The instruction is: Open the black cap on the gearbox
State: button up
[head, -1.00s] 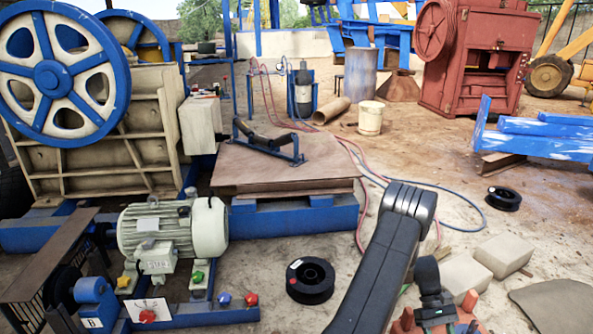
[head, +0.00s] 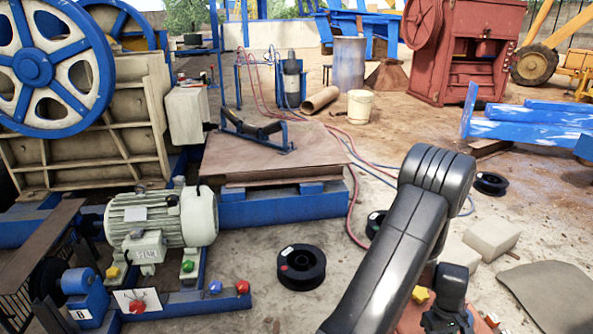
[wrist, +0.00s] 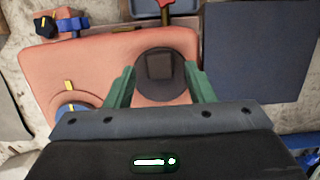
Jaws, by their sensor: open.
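The gearbox (wrist: 50,58) is an orange-red block seen from above in the wrist view. Part of it shows at the bottom right of the head view (head: 412,318), mostly behind my arm. The black cap (wrist: 176,88) is a round dark disc with a raised square on top, near the middle of the wrist view. My gripper (wrist: 160,74) is open, with one green finger to the left of the cap and one to the right. I cannot tell whether the fingers touch it. In the head view my dark wrist hides the cap and fingers.
A yellow-marked blue fitting (wrist: 70,106) sits on the gearbox's left part. A red-handled part (wrist: 166,10) stands beyond its far edge, and a dark flat panel (wrist: 260,50) lies right. A black spool (head: 302,268) and pale blocks (head: 490,233) lie on the ground nearby.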

jog(key=shift+s+d+f+t+b, duration=0.1)
jog(key=shift+s+f+t+b, duration=0.35)
jog(key=shift+f+t+b, duration=0.4)
jog(key=shift+r+t+p, duration=0.25)
jog(key=shift+r+p, duration=0.3)
jog(key=shift+r, duration=0.8)
